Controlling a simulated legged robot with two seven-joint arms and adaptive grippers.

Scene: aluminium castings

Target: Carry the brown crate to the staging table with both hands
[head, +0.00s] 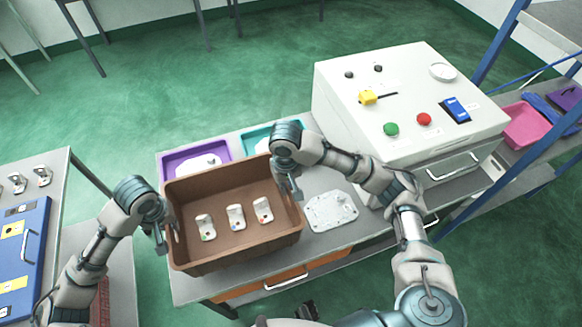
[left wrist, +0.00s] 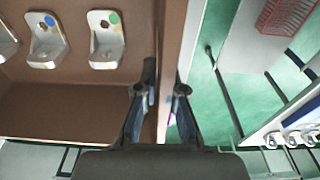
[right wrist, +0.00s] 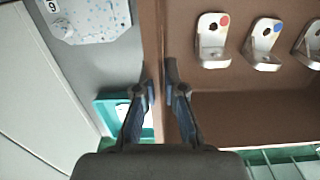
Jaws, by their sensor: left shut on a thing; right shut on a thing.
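The brown crate (head: 232,236) is in the middle of the head view, over the grey bench. Several metal castings lie inside it, among them one with a green dot (left wrist: 106,40) and one with a red dot (right wrist: 213,40). My left gripper (head: 162,240) is shut on the crate's left wall, which shows between its fingers in the left wrist view (left wrist: 165,90). My right gripper (head: 292,188) is shut on the crate's right wall, seen between its fingers in the right wrist view (right wrist: 157,88). I cannot tell whether the crate's bottom touches the bench.
A purple tray (head: 167,166) and a teal tray (head: 249,143) lie behind the crate. A white plate (head: 345,212) lies right of it. A white machine box (head: 340,100) with buttons stands at the right. A table with a blue case (head: 35,270) is at the left, across a gap.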

